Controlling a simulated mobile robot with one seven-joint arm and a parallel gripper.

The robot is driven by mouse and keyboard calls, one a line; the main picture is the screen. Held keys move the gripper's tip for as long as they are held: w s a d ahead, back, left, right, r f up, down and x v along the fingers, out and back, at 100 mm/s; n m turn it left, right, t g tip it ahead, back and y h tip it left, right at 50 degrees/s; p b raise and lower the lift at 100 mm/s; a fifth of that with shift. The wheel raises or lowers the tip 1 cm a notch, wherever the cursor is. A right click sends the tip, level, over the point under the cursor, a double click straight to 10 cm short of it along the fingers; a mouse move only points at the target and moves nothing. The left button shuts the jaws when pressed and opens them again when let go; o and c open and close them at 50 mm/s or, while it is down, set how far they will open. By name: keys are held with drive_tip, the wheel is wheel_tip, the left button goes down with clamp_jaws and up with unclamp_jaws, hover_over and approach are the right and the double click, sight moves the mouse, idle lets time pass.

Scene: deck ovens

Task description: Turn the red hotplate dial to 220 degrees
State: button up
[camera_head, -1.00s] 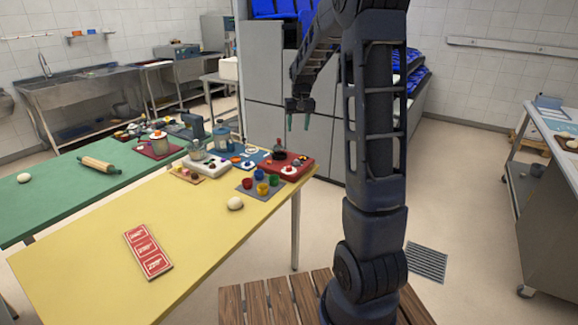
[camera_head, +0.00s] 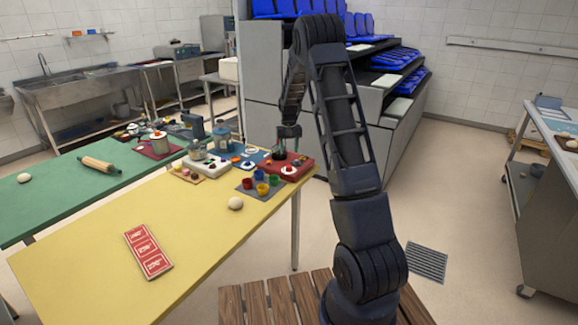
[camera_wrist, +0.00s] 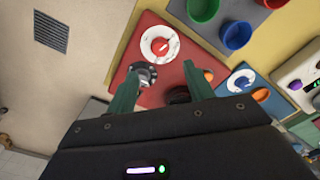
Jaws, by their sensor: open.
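The red hotplate (camera_head: 302,171) sits at the far right corner of the yellow table. Its dial is a red knob on a white disc (camera_head: 289,170), at the plate's near side. In the wrist view the dial (camera_wrist: 160,45) lies just beyond my fingertips, with a pale pointer mark on the knob; the scale is too small to read. My gripper (camera_wrist: 160,76) is open over the red hotplate, its two green fingers apart and not around the dial. A dark round part shows between the fingers, partly hidden. In the head view my gripper (camera_head: 288,136) is above the hotplate.
A blue unit with another white dial (camera_wrist: 241,83) stands beside the hotplate. A grey tray (camera_head: 246,190) with coloured cups is close by. A dough ball (camera_head: 236,203) and a red card (camera_head: 148,252) with three printed panels lie on the yellow table. Its front is mostly clear.

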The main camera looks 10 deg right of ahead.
sight(289, 167)
wheel_tip(289, 167, down, 9)
drive_tip(key=shift+r, duration=0.1)
idle(0.3)
drive_tip(key=c, duration=1)
drive_tip(key=shift+o, duration=0.2)
